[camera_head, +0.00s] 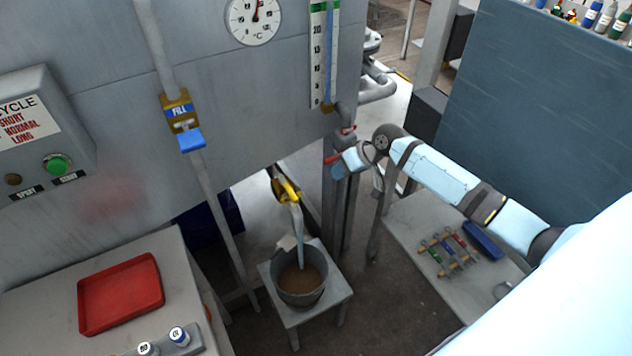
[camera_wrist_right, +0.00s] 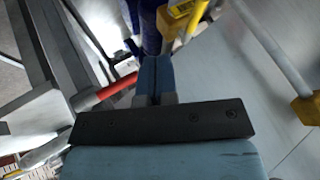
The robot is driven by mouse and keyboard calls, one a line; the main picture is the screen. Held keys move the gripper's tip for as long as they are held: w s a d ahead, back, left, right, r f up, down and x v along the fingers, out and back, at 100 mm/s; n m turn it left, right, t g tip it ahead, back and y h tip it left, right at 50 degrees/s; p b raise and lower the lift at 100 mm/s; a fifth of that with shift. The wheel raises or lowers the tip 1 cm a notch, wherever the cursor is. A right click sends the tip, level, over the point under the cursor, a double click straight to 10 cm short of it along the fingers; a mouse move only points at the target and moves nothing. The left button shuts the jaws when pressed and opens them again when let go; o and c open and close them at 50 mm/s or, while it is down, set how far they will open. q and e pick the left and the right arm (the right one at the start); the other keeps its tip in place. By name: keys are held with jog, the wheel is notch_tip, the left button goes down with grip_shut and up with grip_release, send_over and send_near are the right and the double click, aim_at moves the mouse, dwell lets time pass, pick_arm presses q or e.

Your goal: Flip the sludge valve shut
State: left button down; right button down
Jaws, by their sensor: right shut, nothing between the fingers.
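A yellow valve (camera_head: 287,190) sits on a pipe under the grey tank, presumably the sludge valve. A pale stream (camera_head: 299,235) runs from it into a bucket (camera_head: 299,297) holding brown liquid. In the right wrist view, a yellow labelled part (camera_wrist_right: 183,14) shows ahead of the fingers, probably the same valve. My right gripper (camera_head: 338,171) is shut and empty, to the right of and above the valve, apart from it. Its closed blue fingers show in the right wrist view (camera_wrist_right: 153,76). My left gripper is out of view.
A red handle (camera_head: 333,159) is close beside my right gripper; it also shows in the wrist view (camera_wrist_right: 116,87). A blue-levered FILL valve (camera_head: 190,138) is on the left pipe. The bucket stands on a small stool (camera_head: 338,291). A table with tools (camera_head: 404,219) is at right.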

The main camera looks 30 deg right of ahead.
aim_at(289, 189)
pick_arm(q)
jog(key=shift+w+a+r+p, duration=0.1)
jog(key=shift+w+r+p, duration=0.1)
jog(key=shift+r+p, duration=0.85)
pick_arm(e)
jog(key=w+a+f, duration=0.4)
jog(key=a+f, duration=0.2)
jog(key=a, duration=0.2)
jog(key=shift+w+a+f, duration=0.25)
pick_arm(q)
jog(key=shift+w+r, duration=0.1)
